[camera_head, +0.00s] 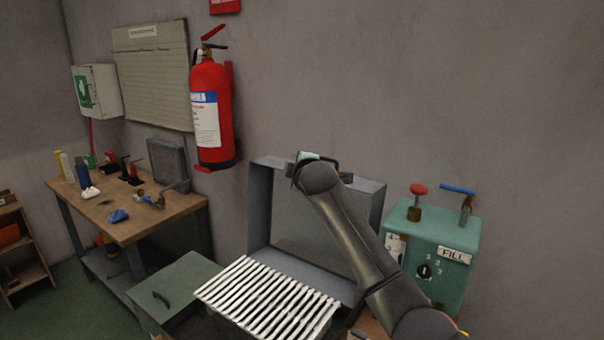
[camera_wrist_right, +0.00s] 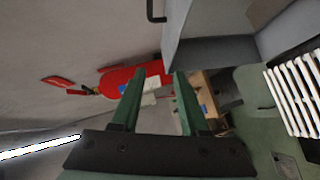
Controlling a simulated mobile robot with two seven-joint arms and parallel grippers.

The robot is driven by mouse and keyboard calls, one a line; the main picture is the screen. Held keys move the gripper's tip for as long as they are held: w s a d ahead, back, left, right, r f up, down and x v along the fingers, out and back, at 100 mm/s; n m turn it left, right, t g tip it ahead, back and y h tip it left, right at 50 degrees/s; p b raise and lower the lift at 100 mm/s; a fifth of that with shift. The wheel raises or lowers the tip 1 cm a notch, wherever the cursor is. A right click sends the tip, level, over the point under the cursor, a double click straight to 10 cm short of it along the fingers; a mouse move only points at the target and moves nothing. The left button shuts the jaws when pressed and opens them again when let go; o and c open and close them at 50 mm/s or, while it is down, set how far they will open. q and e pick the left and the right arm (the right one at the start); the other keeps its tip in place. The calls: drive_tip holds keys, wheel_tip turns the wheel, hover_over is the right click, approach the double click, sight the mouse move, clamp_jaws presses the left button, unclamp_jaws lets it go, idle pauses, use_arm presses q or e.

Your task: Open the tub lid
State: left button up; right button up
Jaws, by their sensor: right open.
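A grey, hollow, box-shaped lid (camera_head: 258,215) stands raised and upright behind a bed of white slats (camera_head: 270,298). A dark handle (camera_head: 345,177) is on its top edge, partly covered by my right arm. In the right wrist view, the lid (camera_wrist_right: 215,50) fills the upper right and the handle (camera_wrist_right: 150,12) juts from it at the top. My right gripper (camera_wrist_right: 159,74) is open, its two green fingers apart with nothing between them, clear of the handle in that view. In the head view its fingers are mostly hidden behind the wrist. My left gripper is not in view.
A green machine (camera_head: 450,240) marked FILL stands right. A low green panel (camera_head: 185,285) with a dark handle lies flat left of the slats. A workbench (camera_head: 130,215) with small items is further left. A red fire extinguisher (camera_head: 210,110) hangs on the wall.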

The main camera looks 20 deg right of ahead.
drive_tip(key=b+v, duration=0.1)
drive_tip(key=v, duration=0.7)
